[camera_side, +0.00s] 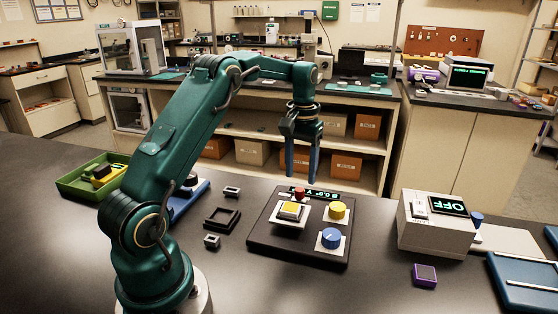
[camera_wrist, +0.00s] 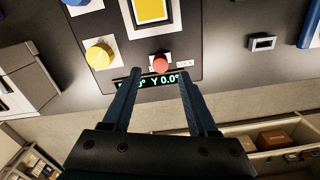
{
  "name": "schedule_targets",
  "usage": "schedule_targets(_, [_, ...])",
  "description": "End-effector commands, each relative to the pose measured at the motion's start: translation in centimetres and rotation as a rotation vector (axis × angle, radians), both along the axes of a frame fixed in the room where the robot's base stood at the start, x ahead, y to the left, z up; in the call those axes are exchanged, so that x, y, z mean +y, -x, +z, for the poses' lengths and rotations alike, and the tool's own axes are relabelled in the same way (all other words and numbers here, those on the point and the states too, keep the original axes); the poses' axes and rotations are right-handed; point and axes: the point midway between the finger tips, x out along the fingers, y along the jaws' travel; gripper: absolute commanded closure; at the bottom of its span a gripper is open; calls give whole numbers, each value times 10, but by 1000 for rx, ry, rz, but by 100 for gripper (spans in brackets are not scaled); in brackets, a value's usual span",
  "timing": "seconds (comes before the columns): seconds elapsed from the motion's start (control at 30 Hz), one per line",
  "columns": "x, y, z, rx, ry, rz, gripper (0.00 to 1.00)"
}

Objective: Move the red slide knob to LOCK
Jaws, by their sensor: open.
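The red slide knob (camera_side: 299,195) sits at the far edge of a black control panel (camera_side: 300,258), close to the small display with green digits (camera_side: 325,196). In the wrist view the red knob (camera_wrist: 160,63) lies just beyond my fingertips, with a small white label (camera_wrist: 185,63) to its right; the label's text is too small to read surely. My gripper (camera_side: 301,178) points down above the panel's far side. In the wrist view my gripper (camera_wrist: 158,76) has its two fingers apart with nothing between them, apart from the knob.
The panel also carries a yellow square button (camera_side: 291,211), a yellow knob (camera_side: 337,211) and a blue knob (camera_side: 330,238). A white box reading OFF (camera_side: 430,225) stands to the right. A black square tray (camera_side: 222,218) lies left.

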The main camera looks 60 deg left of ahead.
Motion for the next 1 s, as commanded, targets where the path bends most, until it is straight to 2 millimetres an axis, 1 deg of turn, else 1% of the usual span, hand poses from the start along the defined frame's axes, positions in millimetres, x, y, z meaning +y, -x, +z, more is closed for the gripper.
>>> schedule_targets(0.2, [0, 1, -26, 2, 1, 2, 41])
schedule_targets(0.33, [0, 1, -40, 0, 1, 1, 41])
schedule_targets(0.47, [0, 0, -46, -3, -1, 1, 41])
schedule_targets(0.7, [0, 0, -47, -4, -1, 1, 41])
schedule_targets(0.77, [0, 0, -46, -4, -1, 1, 64])
schedule_targets(0.8, [0, 0, -46, -4, -1, 0, 79])
schedule_targets(0.83, [0, 0, -46, -4, -1, 1, 91])
schedule_targets(0.87, [0, 0, -46, -4, -1, 1, 100])
schedule_targets(1.0, [0, 0, -46, -4, -1, 1, 100])
